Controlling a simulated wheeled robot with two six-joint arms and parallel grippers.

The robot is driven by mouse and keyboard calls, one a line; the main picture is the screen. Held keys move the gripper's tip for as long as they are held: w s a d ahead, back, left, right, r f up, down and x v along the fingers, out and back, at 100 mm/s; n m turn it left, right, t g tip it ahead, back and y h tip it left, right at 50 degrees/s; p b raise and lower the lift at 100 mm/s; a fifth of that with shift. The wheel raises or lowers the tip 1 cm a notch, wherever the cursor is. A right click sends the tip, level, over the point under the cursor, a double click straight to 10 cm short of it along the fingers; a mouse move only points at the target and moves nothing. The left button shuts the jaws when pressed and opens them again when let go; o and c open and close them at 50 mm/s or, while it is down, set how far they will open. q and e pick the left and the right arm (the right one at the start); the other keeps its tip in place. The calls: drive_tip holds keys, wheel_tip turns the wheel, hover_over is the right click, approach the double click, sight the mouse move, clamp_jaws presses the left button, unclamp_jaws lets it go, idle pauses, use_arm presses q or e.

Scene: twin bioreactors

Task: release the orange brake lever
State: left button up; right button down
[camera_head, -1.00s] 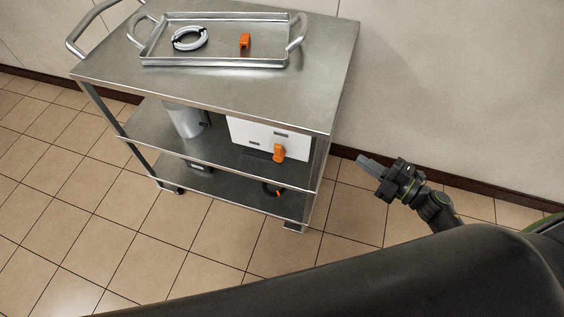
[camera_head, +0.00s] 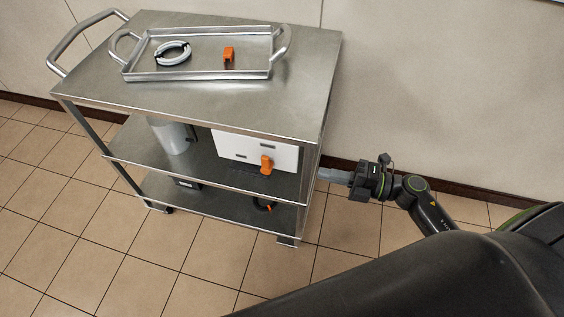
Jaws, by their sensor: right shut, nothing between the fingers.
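A steel cart (camera_head: 215,107) with three levels stands left of centre. An orange lever-like part (camera_head: 267,165) sticks out at the front of a white box (camera_head: 230,146) on its middle shelf. A smaller black-and-orange part (camera_head: 268,207) shows on the lower shelf; I cannot tell for sure which one is the brake lever. My right gripper (camera_head: 324,174) is shut and empty, its fingertips close to the cart's right side at about middle-shelf height in the picture. I cannot tell whether they touch the cart. My left gripper is out of view.
A steel tray (camera_head: 200,75) on the cart's top holds a pale ring (camera_head: 172,53) and an orange piece (camera_head: 229,55). A metal cylinder (camera_head: 171,137) stands on the middle shelf. A wall is behind; tiled floor in front is free.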

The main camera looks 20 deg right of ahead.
sight(269, 159)
drive_tip(key=p+x, duration=0.2)
drive_tip(key=x, duration=0.8)
drive_tip(key=shift+w+a+r, duration=0.1)
drive_tip(key=shift+w+a, duration=0.4)
drive_tip(key=shift+a, duration=0.2)
drive_tip(key=shift+w+a+r+p, duration=0.4)
drive_tip(key=shift+r+p, duration=0.2)
drive_tip(key=shift+p, duration=0.6)
drive_tip(key=shift+w+a+p, duration=0.15)
drive_tip(key=shift+a+p, duration=0.15)
drive_tip(key=shift+a, duration=0.1)
